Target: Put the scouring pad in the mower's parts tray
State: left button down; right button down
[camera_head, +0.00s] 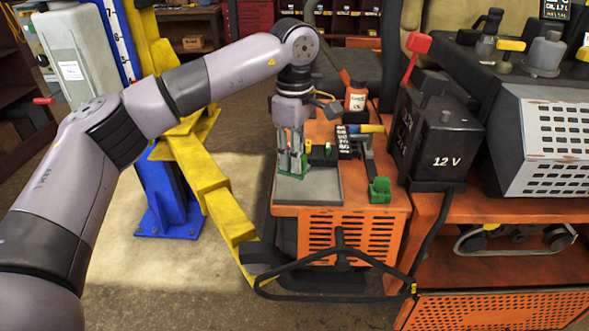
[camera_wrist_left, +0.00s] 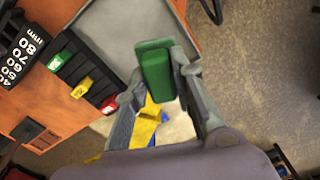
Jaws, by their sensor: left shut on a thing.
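My left gripper (camera_head: 291,164) points down over the grey parts tray on the orange mower deck. It is shut on the green scouring pad. In the left wrist view the pad (camera_wrist_left: 155,75) sits between the fingertips of the left gripper (camera_wrist_left: 160,80). In the head view only a thin green strip of the pad (camera_head: 292,174) shows below the fingers. The tray (camera_head: 326,188) is flat, with a low rim, and its bare floor also shows in the left wrist view (camera_wrist_left: 120,32). I cannot tell whether the pad touches the tray floor. My right gripper is not in view.
A black rack (camera_wrist_left: 84,88) with green, yellow and red labels stands beside the tray. A numbered black block (camera_head: 345,143), an orange-red bottle (camera_head: 356,97) and another green item (camera_head: 380,190) are on the deck. A black 12 V battery (camera_head: 440,135) stands to the right.

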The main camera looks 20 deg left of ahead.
pick_arm(q)
notch_tip(320, 180, down, 4)
jog(key=shift+f+p, duration=0.25)
jog(key=shift+p, duration=0.3)
jog(key=shift+f, duration=0.3)
jog(key=c, duration=1.4)
grip_release()
jog(key=shift+o, duration=0.2)
jog(key=shift+r, duration=0.2)
notch_tip(320, 180, up, 11)
jog(key=shift+r+b, duration=0.1)
jog(key=shift+b, duration=1.05)
jog(key=shift+r, duration=0.45)
jog(key=shift+f, duration=0.1)
